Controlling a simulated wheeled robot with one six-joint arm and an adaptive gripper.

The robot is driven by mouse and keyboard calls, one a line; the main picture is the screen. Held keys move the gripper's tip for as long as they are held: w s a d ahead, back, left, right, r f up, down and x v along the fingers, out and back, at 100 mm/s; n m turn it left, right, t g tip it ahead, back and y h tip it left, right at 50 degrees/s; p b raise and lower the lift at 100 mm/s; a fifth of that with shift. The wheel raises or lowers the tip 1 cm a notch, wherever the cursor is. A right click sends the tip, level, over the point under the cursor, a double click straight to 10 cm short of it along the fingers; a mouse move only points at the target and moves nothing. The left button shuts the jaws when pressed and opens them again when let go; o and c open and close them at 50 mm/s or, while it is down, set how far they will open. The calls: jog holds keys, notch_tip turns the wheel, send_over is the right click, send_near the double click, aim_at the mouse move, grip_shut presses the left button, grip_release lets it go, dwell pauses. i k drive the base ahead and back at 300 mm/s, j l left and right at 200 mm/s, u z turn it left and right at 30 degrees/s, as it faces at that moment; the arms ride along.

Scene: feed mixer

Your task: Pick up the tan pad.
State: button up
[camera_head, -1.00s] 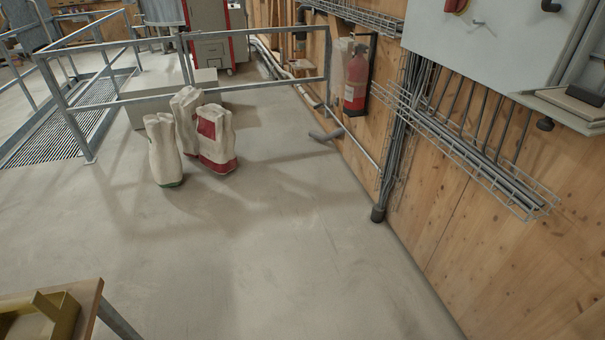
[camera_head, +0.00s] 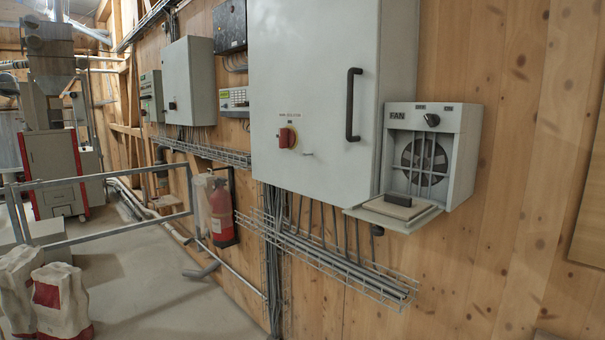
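What looks like the tan pad (camera_head: 402,208) is a thin flat beige square. It lies on the grey fold-down flap (camera_head: 396,221) at the front of a grey box marked FAN (camera_head: 462,163). A small dark bar (camera_head: 397,199) is on or just behind the pad; I cannot tell whether they touch. My gripper is not in view.
A large grey cabinet (camera_head: 320,85) with a red switch and a black handle (camera_head: 352,104) stands out left of the fan box. Wire cable trays (camera_head: 335,262) run below. A fire extinguisher (camera_head: 221,212), railing and sacks (camera_head: 62,300) are further left.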

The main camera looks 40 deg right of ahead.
aim_at(403, 208)
jog(key=z, duration=1.15)
